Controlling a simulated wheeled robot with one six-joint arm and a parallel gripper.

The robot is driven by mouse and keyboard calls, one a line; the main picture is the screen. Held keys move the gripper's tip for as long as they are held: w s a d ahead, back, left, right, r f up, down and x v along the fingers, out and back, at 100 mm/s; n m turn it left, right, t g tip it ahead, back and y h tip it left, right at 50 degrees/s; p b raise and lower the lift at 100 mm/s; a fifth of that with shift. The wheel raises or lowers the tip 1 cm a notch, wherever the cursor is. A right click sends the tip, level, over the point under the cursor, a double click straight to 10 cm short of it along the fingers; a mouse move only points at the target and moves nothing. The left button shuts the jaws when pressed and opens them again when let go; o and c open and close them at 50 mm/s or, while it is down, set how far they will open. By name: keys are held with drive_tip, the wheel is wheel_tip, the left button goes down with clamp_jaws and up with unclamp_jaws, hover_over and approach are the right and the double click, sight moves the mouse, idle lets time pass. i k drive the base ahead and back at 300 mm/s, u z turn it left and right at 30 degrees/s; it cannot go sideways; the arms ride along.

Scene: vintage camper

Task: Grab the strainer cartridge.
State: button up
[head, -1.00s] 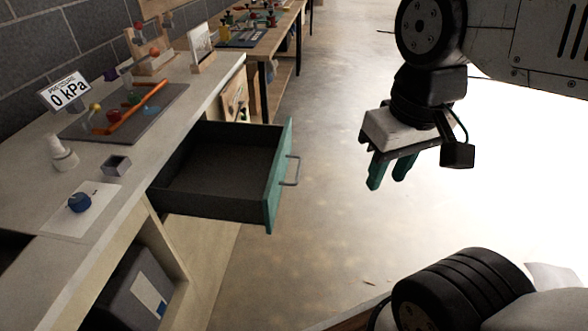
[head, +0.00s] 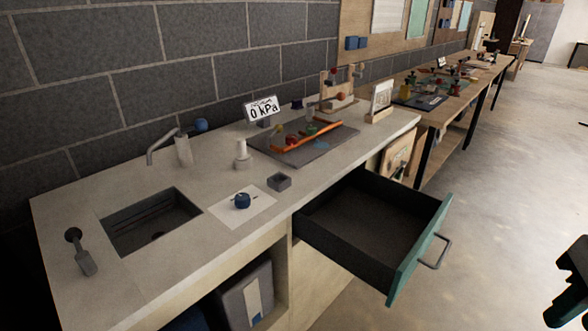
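I cannot tell for certain which thing is the strainer cartridge. One candidate is the small grey cylindrical part (head: 85,262) lying on the counter beside a dark round hole (head: 73,235), left of the sink. Another is the pale stepped cylinder (head: 242,156) standing upright behind the white sheet. A blue knob-like part (head: 242,201) sits on the white sheet (head: 225,213). My gripper (head: 568,292) shows only in part at the lower right edge, with dark green fingers. It is far from the counter, and I see nothing held in it. Its fingers look apart.
The sink (head: 150,222) has a faucet (head: 182,150) behind it. A small grey open box (head: 279,181) stands near the counter edge. The drawer (head: 370,225) is pulled out and empty, jutting into the floor space.

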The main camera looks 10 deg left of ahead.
sight(243, 154)
drive_tip(key=k, duration=0.65)
drive_tip(key=u, duration=0.55)
drive_tip(key=i, duration=0.5)
drive_tip(key=u, duration=0.7)
drive_tip(key=i, duration=0.95)
drive_tip(key=z, duration=0.4)
